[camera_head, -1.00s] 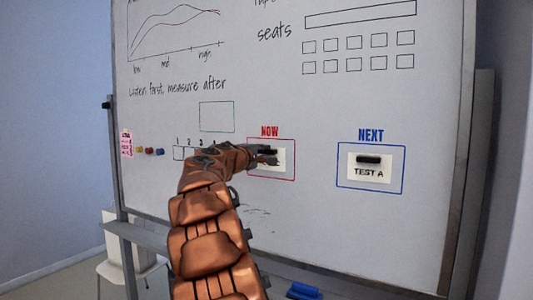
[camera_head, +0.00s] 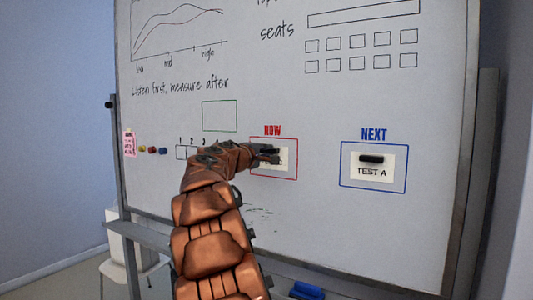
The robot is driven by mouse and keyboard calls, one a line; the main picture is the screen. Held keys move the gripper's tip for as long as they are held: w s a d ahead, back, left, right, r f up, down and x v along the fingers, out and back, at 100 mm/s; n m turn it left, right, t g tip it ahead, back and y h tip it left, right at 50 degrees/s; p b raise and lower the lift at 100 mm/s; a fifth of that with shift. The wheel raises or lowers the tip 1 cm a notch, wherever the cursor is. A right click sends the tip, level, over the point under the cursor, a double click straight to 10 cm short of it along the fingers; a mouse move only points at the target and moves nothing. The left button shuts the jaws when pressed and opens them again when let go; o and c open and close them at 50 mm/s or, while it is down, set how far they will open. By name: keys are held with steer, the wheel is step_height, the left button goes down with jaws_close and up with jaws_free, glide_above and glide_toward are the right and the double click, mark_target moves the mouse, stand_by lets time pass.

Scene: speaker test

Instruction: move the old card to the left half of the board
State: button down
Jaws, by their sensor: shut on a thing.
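A whiteboard (camera_head: 300,210) stands in front of me. A white card (camera_head: 283,165) is in the red NOW box, right of the board's middle-left. Its text is mostly hidden by my gripper. My gripper (camera_head: 272,155) is at the card's upper part, where a dark magnet bar shows, and it is shut there. The fingertips are small, so I cannot tell exactly whether they hold the bar alone or the card's edge too. Another card (camera_head: 372,172), marked TEST A, is in the blue NEXT box to the right, under a black magnet bar.
Small coloured magnets (camera_head: 152,150) and a pink note (camera_head: 129,143) are at the board's left edge. A row of numbered boxes is partly behind my arm. A green empty box (camera_head: 220,116) is above it. A blue eraser-like item (camera_head: 306,290) lies on the tray.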

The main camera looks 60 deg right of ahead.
steer(key=shift+a, duration=0.15)
steer(key=shift+a, duration=0.35)
steer(key=a+b, duration=0.2)
steer(key=a, duration=0.4)
steer(key=shift+s, duration=0.15)
stand_by(1.8)
steer(key=shift+s, duration=0.1)
